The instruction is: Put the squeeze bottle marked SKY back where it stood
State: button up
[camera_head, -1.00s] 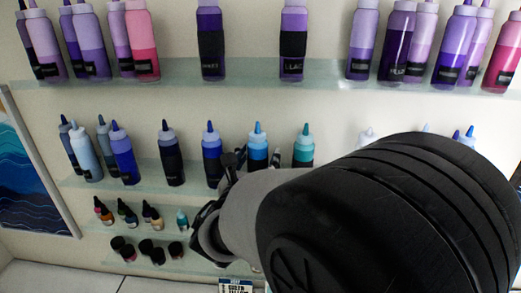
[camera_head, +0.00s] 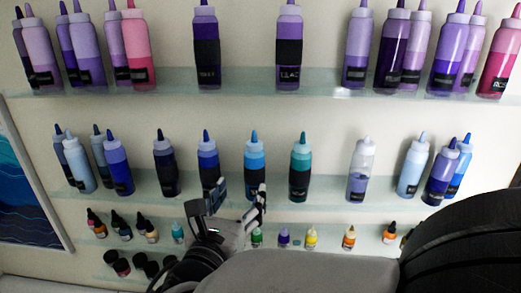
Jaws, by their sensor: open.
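A sky-blue squeeze bottle (camera_head: 255,155) with a dark band and blue nozzle stands upright on the middle glass shelf (camera_head: 333,186). I cannot read its label, so I cannot confirm that it is the SKY one. My gripper (camera_head: 241,194) is open in front of the shelf, at the lower part of this bottle and the blue bottle (camera_head: 208,152) to its left. No bottle shows between its fingers. Whether a fingertip touches a bottle is unclear. Light-blue bottles also stand at the right (camera_head: 412,166) and left (camera_head: 78,164) of this shelf.
A teal bottle (camera_head: 300,165) stands right of the sky-blue one, and a navy bottle (camera_head: 164,166) stands further left. Purple and pink bottles fill the upper shelf (camera_head: 250,78). Small dropper bottles (camera_head: 311,237) stand below, near my arm.

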jog(key=s+d+f+m+g+h, duration=0.25)
jog(key=s+d+m+g, duration=0.35)
jog(key=d, duration=0.5)
jog(key=s+d+f+m+g+h, duration=0.2)
jog(key=d+m+g+h, duration=0.1)
jog(key=d+m, duration=0.65)
jog(key=s+d+f+m+g+y, duration=0.2)
jog(key=s+d+m+g, duration=0.15)
jog(key=s, duration=0.25)
jog(key=s+d+f+m+g+y, duration=0.2)
jog(key=s+f+m, duration=0.1)
jog(key=s+m, duration=0.2)
jog(key=s+a+m+t+y, duration=0.1)
jog(key=s+a+m+y, duration=0.2)
jog(key=m, duration=0.6)
jog(key=shift+s+a+t+y, duration=0.35)
jog(key=shift+a+y, duration=0.9)
jog(key=shift+a, duration=0.55)
